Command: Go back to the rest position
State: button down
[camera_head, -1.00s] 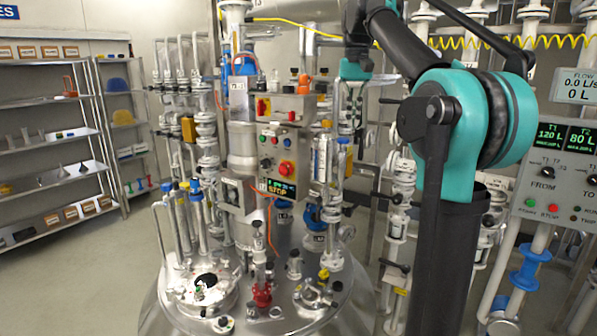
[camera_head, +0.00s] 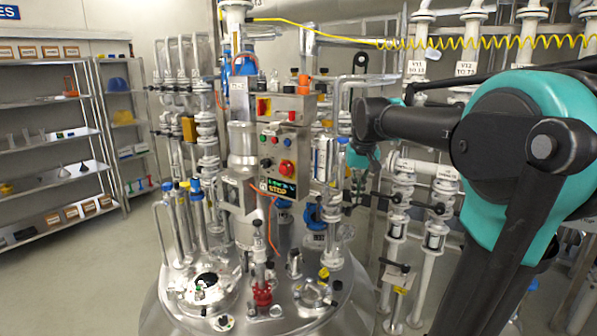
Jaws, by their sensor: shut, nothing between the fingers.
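My arm reaches in from the right edge with large dark and teal links, and a dark link runs left to the wrist. My gripper (camera_head: 356,185) hangs below the wrist, small and partly lost against the pipework just right of the reactor's control box. It is shut and holds nothing that I can see. It is above the right side of the steel reactor lid (camera_head: 330,290).
The control box (camera_head: 284,165) with a red button stands on the reactor, left of my gripper. White valve pipes (camera_head: 398,230) rise behind the arm. A yellow coiled hose (camera_head: 480,42) crosses above. Shelves (camera_head: 60,130) stand at the left, with open floor before them.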

jog(key=s+d+f+t, duration=0.1)
jog(key=s+f, duration=0.9)
jog(key=f, duration=0.3)
jog(key=s+d+f+t, duration=0.1)
jog(key=s+f, duration=0.9)
jog(key=f, duration=0.3)
